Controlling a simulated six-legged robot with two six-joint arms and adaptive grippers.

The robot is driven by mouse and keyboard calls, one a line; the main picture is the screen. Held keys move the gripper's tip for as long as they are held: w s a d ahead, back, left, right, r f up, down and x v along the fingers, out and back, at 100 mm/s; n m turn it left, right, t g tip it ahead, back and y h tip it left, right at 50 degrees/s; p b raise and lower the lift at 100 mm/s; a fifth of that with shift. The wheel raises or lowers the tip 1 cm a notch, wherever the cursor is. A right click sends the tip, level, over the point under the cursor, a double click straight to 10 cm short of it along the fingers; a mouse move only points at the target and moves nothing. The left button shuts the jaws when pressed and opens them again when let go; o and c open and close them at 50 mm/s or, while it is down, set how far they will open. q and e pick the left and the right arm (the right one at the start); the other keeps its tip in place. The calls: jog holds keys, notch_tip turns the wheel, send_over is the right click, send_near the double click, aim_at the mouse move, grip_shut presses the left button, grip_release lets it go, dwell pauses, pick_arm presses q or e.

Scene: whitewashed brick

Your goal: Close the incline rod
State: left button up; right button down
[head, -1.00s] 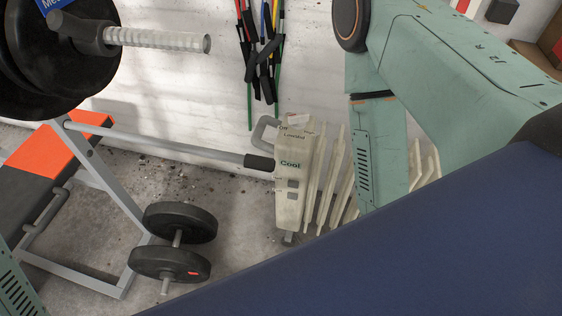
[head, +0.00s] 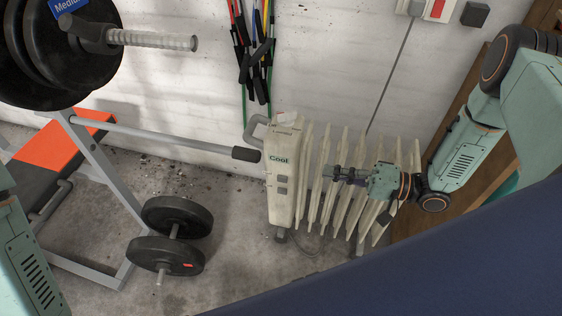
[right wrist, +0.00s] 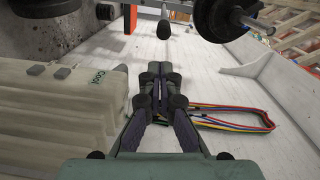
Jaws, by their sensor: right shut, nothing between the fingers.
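The incline rod is a grey bar (head: 165,137) with a black grip (head: 245,154) at its right end. It sticks out to the right from the frame of the weight bench (head: 105,180). The black grip also shows in the right wrist view (right wrist: 164,29), beyond the fingertips. My right gripper (head: 328,172) is shut and empty, pointing left over the heater fins, to the right of the grip and apart from it. Its closed fingers show in the right wrist view (right wrist: 158,72). My left gripper is out of view; only part of my left arm shows at lower left.
A cream radiator heater (head: 283,185) stands by the wall, just right of the grip. Weight plates (head: 75,50) on a bar are at upper left. A dumbbell (head: 165,255) lies on the floor. Resistance bands (head: 255,60) hang on the wall. A wooden board (head: 470,150) is at right.

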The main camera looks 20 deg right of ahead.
jog(key=m+b, duration=0.1)
jog(key=b, duration=0.3)
send_near(260, 157)
jog(key=x, duration=0.6)
jog(key=shift+w+a+f, duration=0.15)
jog(key=shift+w+a, duration=0.1)
jog(key=shift+w, duration=0.15)
jog(key=shift+a, duration=0.1)
